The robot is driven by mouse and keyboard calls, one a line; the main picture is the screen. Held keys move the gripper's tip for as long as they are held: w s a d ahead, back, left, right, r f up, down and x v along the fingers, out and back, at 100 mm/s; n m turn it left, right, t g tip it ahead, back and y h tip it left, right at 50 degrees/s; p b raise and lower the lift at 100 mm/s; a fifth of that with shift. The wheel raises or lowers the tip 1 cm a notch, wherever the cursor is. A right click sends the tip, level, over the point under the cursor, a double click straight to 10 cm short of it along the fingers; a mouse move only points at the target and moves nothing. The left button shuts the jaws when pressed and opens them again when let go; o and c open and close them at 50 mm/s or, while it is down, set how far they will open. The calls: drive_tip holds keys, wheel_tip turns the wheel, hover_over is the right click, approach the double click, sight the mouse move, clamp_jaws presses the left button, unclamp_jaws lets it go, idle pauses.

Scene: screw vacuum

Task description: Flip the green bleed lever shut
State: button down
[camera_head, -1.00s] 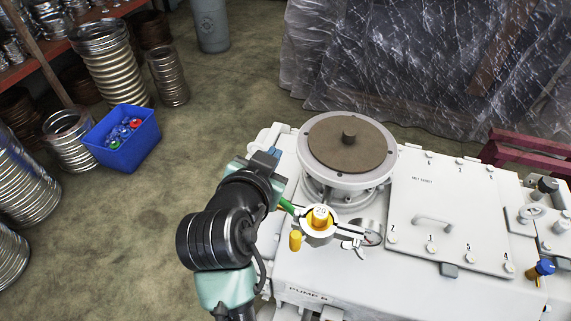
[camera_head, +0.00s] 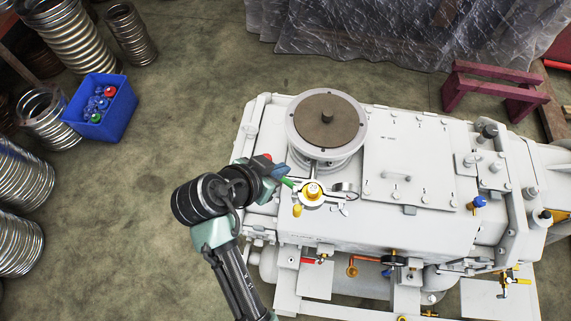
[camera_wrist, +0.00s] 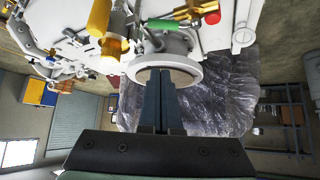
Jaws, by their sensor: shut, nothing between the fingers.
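The green bleed lever (camera_head: 288,183) shows as a short green bar on the left side of the yellow-capped valve (camera_head: 313,192) on the pump's top. In the wrist view the green lever (camera_wrist: 163,25) lies near the top, beside a pale round flange. My gripper (camera_head: 280,171) is just above and left of the lever in the head view. In the wrist view my gripper (camera_wrist: 160,76) is shut and empty, its fingertips overlapping the flange's rim, with the lever beyond them. I cannot tell whether the fingers touch anything. My wrist partly hides the lever's surroundings.
A large round flange with a brown cover (camera_head: 327,119) stands behind the valve. A red-ended part (camera_head: 268,157) is close behind my gripper; a red end also shows in the wrist view (camera_wrist: 212,18). A blue bin (camera_head: 101,107) stands on the floor at left, with clear floor between.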

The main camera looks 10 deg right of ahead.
sight(288, 180)
drive_tip(key=shift+d+f, duration=0.1)
drive_tip(key=shift+d, duration=0.05)
drive_tip(key=p+x, duration=0.2)
drive_tip(key=x, duration=0.8)
drive_tip(key=a, duration=0.1)
drive_tip(key=s+a+p, duration=0.2)
drive_tip(key=shift+s+a+f, duration=0.2)
drive_tip(key=shift+f, duration=0.1)
drive_tip(key=shift+d, duration=0.1)
drive_tip(key=shift+m, duration=0.3)
